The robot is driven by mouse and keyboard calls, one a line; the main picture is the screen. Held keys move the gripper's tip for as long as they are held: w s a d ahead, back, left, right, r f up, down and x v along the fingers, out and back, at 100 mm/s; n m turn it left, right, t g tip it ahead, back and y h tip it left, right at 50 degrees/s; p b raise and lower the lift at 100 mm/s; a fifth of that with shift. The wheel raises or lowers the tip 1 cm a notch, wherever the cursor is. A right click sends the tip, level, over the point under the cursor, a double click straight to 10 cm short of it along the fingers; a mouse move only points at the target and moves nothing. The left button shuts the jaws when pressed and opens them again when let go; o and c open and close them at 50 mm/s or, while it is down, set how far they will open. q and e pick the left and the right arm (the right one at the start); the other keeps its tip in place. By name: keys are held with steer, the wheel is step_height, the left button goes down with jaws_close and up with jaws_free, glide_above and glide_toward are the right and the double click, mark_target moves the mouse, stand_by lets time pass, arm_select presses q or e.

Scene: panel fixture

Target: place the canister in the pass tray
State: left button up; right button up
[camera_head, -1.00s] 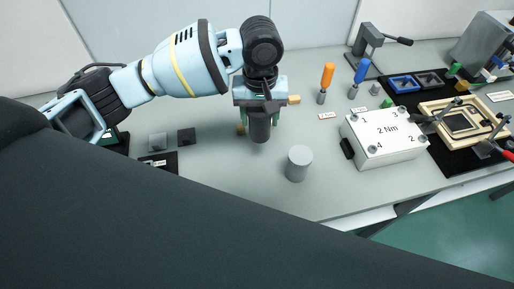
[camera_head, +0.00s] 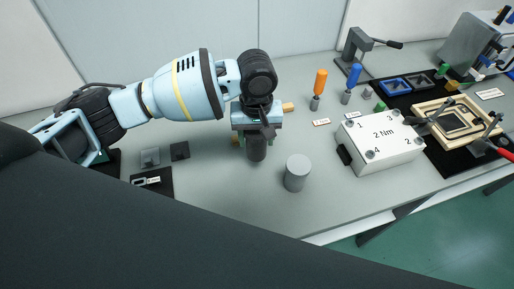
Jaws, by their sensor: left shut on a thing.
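My left gripper (camera_head: 257,136) is shut on a dark grey cylinder, which I take to be the canister (camera_head: 257,150). The canister hangs upright below the wrist, left of a lighter grey cylinder (camera_head: 297,174) on the bench, with a gap between them. I cannot tell whether its lower end touches the bench. Two small trays, one with a blue rim (camera_head: 396,88) and one dark (camera_head: 419,80), lie at the back right, far from the gripper. I cannot tell which thing is the pass tray. My right gripper is not in view.
A white box marked 2 Nm (camera_head: 380,143) stands right of the grey cylinder. Orange (camera_head: 320,82) and blue (camera_head: 354,76) screwdrivers stand behind it. A wooden frame fixture (camera_head: 455,122) sits at the right. Small grey blocks (camera_head: 150,157) lie at the left. The bench's front edge is close.

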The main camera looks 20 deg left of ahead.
mark_target(257, 149)
arm_select(q)
step_height(257, 149, down, 4)
steer(key=shift+f+b, duration=0.15)
steer(key=shift+b, duration=0.15)
steer(key=shift+f, duration=0.25)
steer(key=shift+f, duration=0.15)
steer(key=o, duration=1.1)
